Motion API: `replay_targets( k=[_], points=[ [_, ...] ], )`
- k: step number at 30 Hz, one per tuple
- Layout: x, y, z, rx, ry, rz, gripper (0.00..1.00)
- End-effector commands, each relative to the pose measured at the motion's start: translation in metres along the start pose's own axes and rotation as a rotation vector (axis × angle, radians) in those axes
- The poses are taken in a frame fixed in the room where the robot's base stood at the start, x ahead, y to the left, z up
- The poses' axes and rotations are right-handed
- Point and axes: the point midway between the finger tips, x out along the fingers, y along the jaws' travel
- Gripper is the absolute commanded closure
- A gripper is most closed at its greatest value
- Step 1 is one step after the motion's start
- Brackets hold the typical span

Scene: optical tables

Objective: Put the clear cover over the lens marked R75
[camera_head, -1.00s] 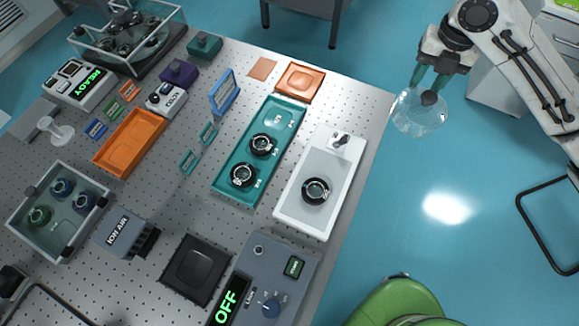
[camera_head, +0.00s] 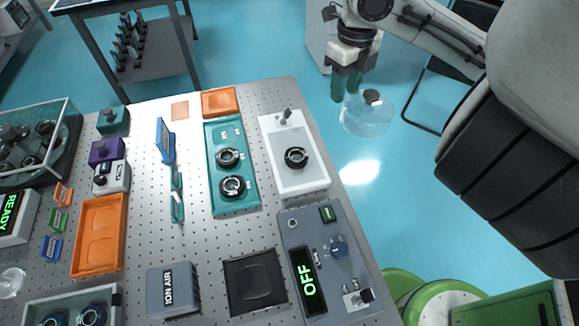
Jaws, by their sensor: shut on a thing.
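My gripper (camera_head: 346,88) is shut on the clear cover (camera_head: 366,117), a transparent dome with a dark knob (camera_head: 372,96). It holds the cover in the air beyond the table's right edge, over the blue floor. A black-ringed lens (camera_head: 296,157) sits in the white tray (camera_head: 282,130). Two more black-ringed lenses, an upper one (camera_head: 228,158) and a lower one (camera_head: 232,187), sit in the teal tray (camera_head: 221,129). The lens markings are too small to read, so I cannot tell which is R75.
The perforated table (camera_head: 262,240) holds an orange tray (camera_head: 99,235), a grey ION AIR box (camera_head: 172,290), a black pad (camera_head: 256,283) and a control box (camera_head: 330,262) reading OFF. A blue upright frame (camera_head: 165,141) stands left of the teal tray. A green-rimmed stool (camera_head: 428,298) is at the lower right.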

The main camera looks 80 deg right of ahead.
Motion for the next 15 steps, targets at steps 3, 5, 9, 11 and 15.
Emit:
replay_targets(
  k=[3, 5, 9, 11, 15],
  points=[
    [0.004, 0.009, 0.007, -0.008, 0.003, 0.003, 0.93],
    [0.008, 0.018, 0.014, -0.011, 0.003, 0.004, 0.93],
    [0.021, 0.042, 0.035, -0.010, 0.004, 0.004, 0.93],
    [0.027, 0.052, 0.044, -0.010, 0.004, 0.003, 0.93],
    [0.045, 0.074, 0.063, -0.006, 0.005, 0.003, 0.93]
  ],
)
